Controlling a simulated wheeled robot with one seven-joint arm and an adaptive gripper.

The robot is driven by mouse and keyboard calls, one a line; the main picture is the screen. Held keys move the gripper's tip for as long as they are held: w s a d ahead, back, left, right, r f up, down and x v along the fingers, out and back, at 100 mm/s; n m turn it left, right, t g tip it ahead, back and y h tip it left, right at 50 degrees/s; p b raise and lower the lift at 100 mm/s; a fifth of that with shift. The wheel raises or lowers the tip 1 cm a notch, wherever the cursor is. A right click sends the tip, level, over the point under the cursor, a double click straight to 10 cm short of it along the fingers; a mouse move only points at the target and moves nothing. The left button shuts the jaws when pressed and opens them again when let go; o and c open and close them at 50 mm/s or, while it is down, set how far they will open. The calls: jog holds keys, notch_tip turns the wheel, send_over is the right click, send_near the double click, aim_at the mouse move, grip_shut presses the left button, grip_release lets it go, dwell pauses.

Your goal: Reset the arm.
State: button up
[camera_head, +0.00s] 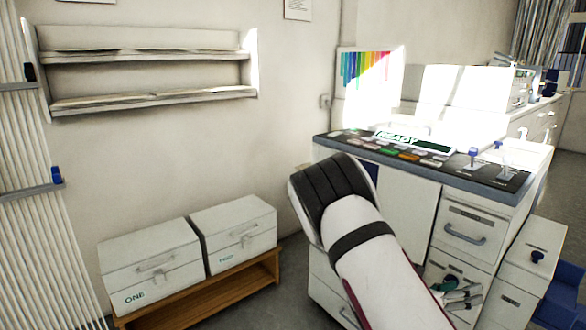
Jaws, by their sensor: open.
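My white arm with black bands rises from the bottom of the head view and bends in front of the workbench. My gripper (474,298) shows small at the lower right, beside the arm's forearm and in front of the bench drawers. Its grey fingers look open, and I see nothing held between them. The rest of the wrist is hidden behind the arm.
A workbench (480,186) carries several coloured tiles and a sign reading READY (413,142). Two white boxes, one marked ONE (150,262), the other (235,228), sit on a low wooden bench (215,295). A white cabinet (520,275) stands at right.

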jog(key=s+a+r+m+g+y, duration=0.3)
jog(key=s+r+m+g+y, duration=0.4)
jog(key=s+r+m, duration=0.8)
jog(key=s+a+r+m+t+y, duration=0.2)
jog(key=s+a+m+y, duration=0.35)
jog(key=s+a, duration=0.45)
jog(key=s+a+r+m+t+y, duration=0.2)
jog(key=s+a+m+y, duration=0.35)
jog(key=s, duration=0.55)
notch_tip(320, 180, up, 22)
jog(key=a+t+h+p, duration=0.1)
jog(key=a+t+p, duration=0.1)
jog(key=p, duration=1.8)
jog(key=shift+r+t+p, duration=0.2)
jog(key=shift+t+p, duration=0.1)
jog(key=shift+t, duration=0.2)
jog(key=shift+s, duration=0.1)
